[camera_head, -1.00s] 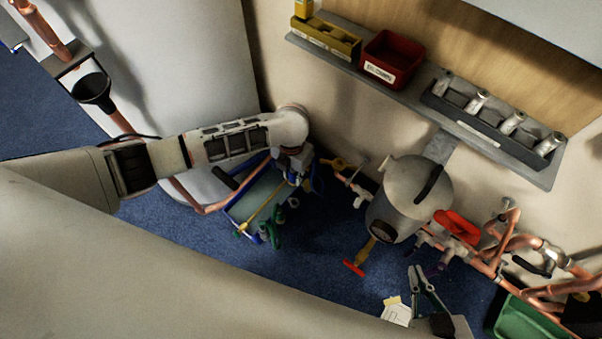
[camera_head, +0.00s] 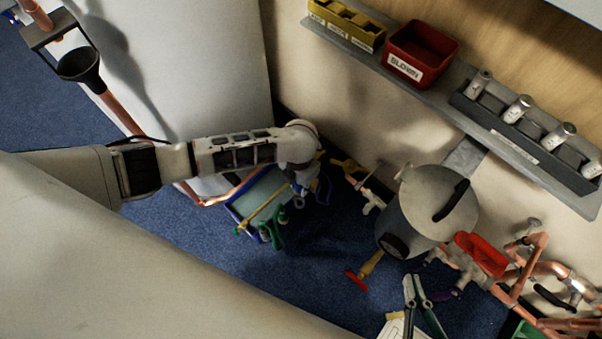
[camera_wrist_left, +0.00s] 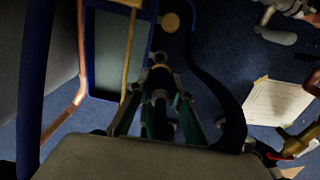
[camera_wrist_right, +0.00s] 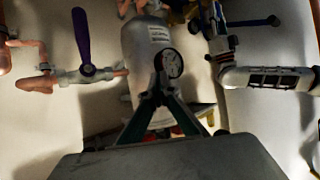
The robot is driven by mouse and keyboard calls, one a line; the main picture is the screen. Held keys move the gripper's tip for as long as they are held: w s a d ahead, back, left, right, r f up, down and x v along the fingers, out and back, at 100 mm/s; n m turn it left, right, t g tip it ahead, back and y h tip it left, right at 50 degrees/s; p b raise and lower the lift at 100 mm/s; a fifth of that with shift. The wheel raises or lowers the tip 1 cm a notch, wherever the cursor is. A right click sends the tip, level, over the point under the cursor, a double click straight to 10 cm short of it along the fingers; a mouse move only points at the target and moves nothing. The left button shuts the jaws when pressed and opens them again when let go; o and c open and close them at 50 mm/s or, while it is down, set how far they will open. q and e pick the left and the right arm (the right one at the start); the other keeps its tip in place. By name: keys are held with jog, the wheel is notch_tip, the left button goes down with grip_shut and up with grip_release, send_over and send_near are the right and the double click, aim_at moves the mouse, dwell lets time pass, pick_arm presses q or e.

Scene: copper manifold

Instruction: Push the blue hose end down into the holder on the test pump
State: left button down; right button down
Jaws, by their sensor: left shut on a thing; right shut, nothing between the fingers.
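The test pump is the blue tray (camera_head: 228,208) with a thin yellow rod (camera_head: 262,214) across it, on the floor left of the tank; the tray also shows in the left wrist view (camera_wrist_left: 92,60). My left gripper (camera_wrist_left: 160,82) is at the tray's edge, right of the rod in the left wrist view. It is shut on what appears to be the blue hose end, mostly hidden by the fingers. The blue hose (camera_wrist_left: 205,75) curves beside it. I cannot make out the holder clearly. My right gripper (camera_wrist_right: 158,88) is shut and empty, in front of the grey tank.
The grey tank (camera_head: 415,205), a red-handled part (camera_head: 481,252) and copper pipes (camera_head: 520,285) stand to the right. A shelf (camera_head: 440,100) carries a yellow bin (camera_head: 347,25), a red bin (camera_head: 408,65) and metal cylinders. A white sheet lies near my right gripper. Blue floor is open below the pump.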

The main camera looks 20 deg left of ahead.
pick_arm(q)
jog(key=shift+s+f, duration=0.15)
jog(key=shift+f, duration=0.55)
jog(key=shift+f+b, duration=0.85)
jog(key=shift+f, duration=1)
jog(key=shift+f+b, duration=0.15)
jog(key=shift+b, duration=0.15)
pick_arm(e)
jog(key=shift+w+a+r+m+t+y, duration=0.15)
jog(key=shift+w+a+r+m+t, duration=0.15)
jog(key=shift+a, duration=0.25)
jog(key=shift+w+a+r+m+t+y, duration=0.1)
jog(key=shift+w+a+r+m+y, duration=0.1)
jog(key=shift+a+r, duration=0.25)
pick_arm(q)
jog(key=shift+w, duration=0.2)
pick_arm(e)
jog(key=shift+a, duration=0.15)
pick_arm(q)
jog(key=shift+f, duration=0.2)
pick_arm(e)
jog(key=shift+s+f, duration=0.2)
jog(key=shift+f, duration=0.05)
